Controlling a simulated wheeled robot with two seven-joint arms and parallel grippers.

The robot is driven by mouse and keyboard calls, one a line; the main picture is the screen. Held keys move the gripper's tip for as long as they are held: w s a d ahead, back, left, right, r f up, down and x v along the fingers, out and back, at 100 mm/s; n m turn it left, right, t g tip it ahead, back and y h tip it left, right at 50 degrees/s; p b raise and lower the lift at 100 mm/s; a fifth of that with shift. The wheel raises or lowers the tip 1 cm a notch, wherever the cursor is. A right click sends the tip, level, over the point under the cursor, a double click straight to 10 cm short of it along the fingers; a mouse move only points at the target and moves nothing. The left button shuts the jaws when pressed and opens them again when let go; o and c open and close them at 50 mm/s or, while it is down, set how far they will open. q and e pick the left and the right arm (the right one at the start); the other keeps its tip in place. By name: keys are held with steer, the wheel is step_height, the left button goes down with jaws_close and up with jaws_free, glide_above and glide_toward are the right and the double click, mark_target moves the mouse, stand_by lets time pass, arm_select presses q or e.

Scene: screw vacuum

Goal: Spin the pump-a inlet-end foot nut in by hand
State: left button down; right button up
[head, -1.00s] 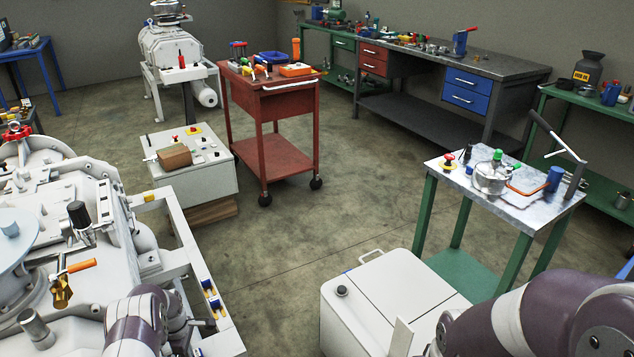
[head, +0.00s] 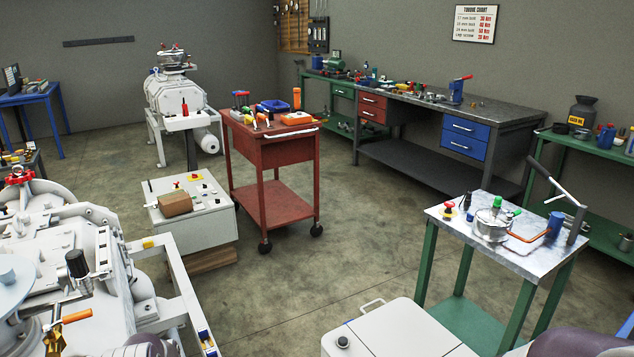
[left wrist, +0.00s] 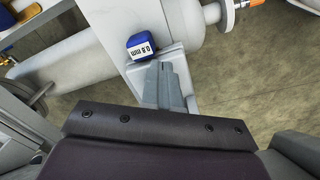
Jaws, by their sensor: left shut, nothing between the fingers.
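A large white pump (head: 70,270) fills the lower left of the head view, beside a white frame rail (head: 170,285). I cannot tell from a label whether it is pump-a, and I cannot make out a foot nut. In the left wrist view my left gripper (left wrist: 166,68) is shut and empty, its fingertips over a pale bracket or foot plate. A blue-and-white block marked 0.8 mm (left wrist: 143,47) sits just beyond the fingertips. A white cylindrical body (left wrist: 90,45) lies behind it. My right gripper is out of view.
A grey-white cabinet (head: 205,225) and a red tool cart (head: 272,150) stand ahead. A metal-topped green table (head: 458,228) stands at right, a white box (head: 400,330) in front. A second white pump (head: 175,97) is behind. The concrete floor (head: 310,270) between is clear.

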arm_select(q)
steer(key=r+p, duration=0.3)
steer(key=r, duration=0.1)
steer(key=shift+a+p, duration=0.2)
steer(key=shift+p, duration=0.2)
steer(key=shift+r, duration=0.25)
steer(key=shift+d, duration=0.15)
steer(key=shift+r, duration=0.1)
steer(key=s+d+r+m, duration=0.3)
steer(key=d+r+m, duration=0.2)
steer(key=r, duration=0.4)
steer(key=s+d+r+m, duration=0.3)
steer(key=d+r+m, duration=0.15)
steer(key=r, duration=0.45)
steer(key=s+d+r+m+t, duration=0.1)
steer(key=s+d+r+m, duration=0.25)
steer(key=s, duration=0.55)
steer(key=s+d+r+m, duration=0.3)
steer(key=s+r+m, duration=0.2)
steer(key=s, duration=0.3)
step_height(320, 180, up, 14)
steer(key=s+p, duration=0.1)
steer(key=p, duration=1.2)
steer(key=shift+s+d+f+p, duration=0.2)
steer(key=shift+s+d+p, duration=0.05)
steer(key=shift+s+p, duration=0.15)
